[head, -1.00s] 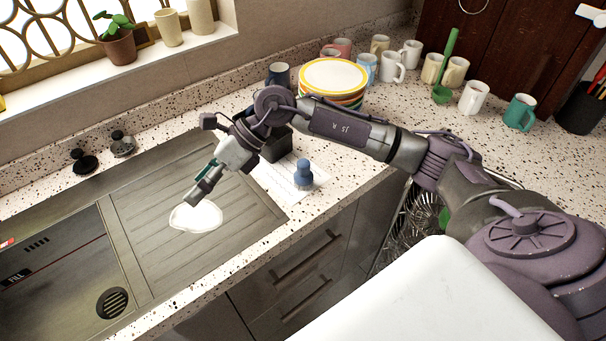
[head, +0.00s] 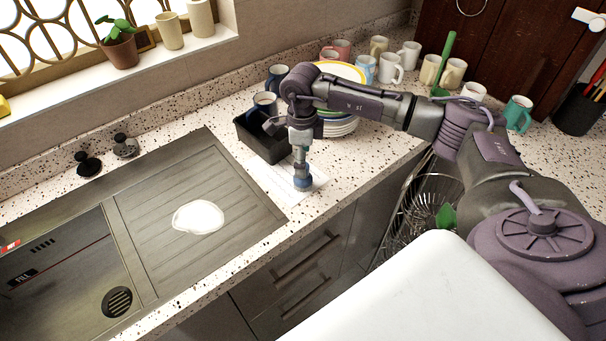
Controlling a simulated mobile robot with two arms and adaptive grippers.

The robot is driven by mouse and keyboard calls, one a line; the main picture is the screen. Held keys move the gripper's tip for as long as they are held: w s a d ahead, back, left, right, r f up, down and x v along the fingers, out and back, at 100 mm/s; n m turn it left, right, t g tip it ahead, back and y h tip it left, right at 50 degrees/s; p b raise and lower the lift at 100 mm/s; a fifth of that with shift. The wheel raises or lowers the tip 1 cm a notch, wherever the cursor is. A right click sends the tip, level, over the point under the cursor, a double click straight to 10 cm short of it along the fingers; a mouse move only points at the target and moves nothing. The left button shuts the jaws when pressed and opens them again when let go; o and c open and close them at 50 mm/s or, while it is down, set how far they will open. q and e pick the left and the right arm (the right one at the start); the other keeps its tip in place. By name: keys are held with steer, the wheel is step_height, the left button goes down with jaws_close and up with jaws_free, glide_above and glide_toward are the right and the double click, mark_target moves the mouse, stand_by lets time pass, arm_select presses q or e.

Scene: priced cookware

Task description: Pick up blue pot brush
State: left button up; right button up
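The blue pot brush (head: 303,184) stands upright on a white cloth or sheet (head: 272,181) on the counter, by the right end of the drainboard. My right gripper (head: 301,170) points straight down at the top of the brush. Its fingers cover the brush's upper part, so only the lower blue part shows clearly. I cannot tell whether the fingers are apart or closed on it. My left gripper is not in view.
A black bin (head: 262,140) and a stack of plates (head: 340,127) stand close behind the gripper. Several mugs (head: 390,68) line the back. A white rounded patch (head: 198,217) lies on the drainboard (head: 150,237). The sink is at the left.

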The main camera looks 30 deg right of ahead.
steer(key=shift+s+f+p, duration=0.1)
steer(key=shift+f+p, duration=0.15)
steer(key=shift+p, duration=0.05)
step_height(320, 180, down, 4)
steer(key=shift+r+p, duration=0.15)
steer(key=shift+p, duration=0.9)
steer(key=shift+f, duration=0.5)
steer(key=c, duration=1.3)
steer(key=shift+o, duration=0.2)
